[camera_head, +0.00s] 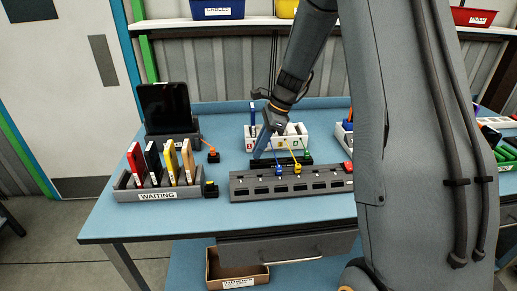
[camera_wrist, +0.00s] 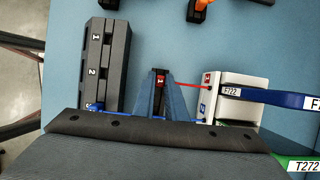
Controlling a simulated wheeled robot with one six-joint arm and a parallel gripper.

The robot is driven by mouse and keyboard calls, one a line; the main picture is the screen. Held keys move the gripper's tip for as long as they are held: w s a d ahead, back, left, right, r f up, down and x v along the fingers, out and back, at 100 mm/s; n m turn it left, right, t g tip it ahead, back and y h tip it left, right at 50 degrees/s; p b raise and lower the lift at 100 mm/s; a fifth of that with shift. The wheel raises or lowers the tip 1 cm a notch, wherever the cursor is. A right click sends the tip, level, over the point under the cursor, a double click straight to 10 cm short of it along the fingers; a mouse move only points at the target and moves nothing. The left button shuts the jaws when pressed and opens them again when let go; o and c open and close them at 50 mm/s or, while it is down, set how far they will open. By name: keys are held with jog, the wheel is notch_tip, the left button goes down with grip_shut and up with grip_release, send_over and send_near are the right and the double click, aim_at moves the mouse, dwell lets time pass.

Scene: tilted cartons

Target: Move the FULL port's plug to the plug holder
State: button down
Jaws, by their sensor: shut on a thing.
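My gripper (camera_head: 262,146) is shut on a small red plug. In the wrist view its blue fingers (camera_wrist: 161,95) close on the red plug (camera_wrist: 160,79), marked 1. A red cable runs from the plug to the white charging dock (camera_wrist: 211,78), which also shows in the head view (camera_head: 296,143). A black bar (camera_head: 292,160), apparently the plug holder, lies between the dock and the grey socket strip (camera_head: 320,186). The gripper is over the bar's left end; the fingers hide whether the plug touches it. A blue phone (camera_head: 253,116) stands in the dock.
A blue plug (camera_head: 279,171) and an orange plug (camera_head: 297,168) sit in the strip. A WAITING rack (camera_head: 157,195) with several phones, a tablet stand (camera_head: 168,126) and two small black items are left of the gripper. Bare table lies between.

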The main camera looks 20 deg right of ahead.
jog(key=shift+f, duration=0.7)
dwell(0.6)
jog(key=c, duration=1.3)
grip_release()
jog(key=shift+r, duration=0.1)
jog(key=shift+r+p, duration=2.75)
jog(key=shift+r, duration=0.75)
jog(key=shift+f, duration=0.1)
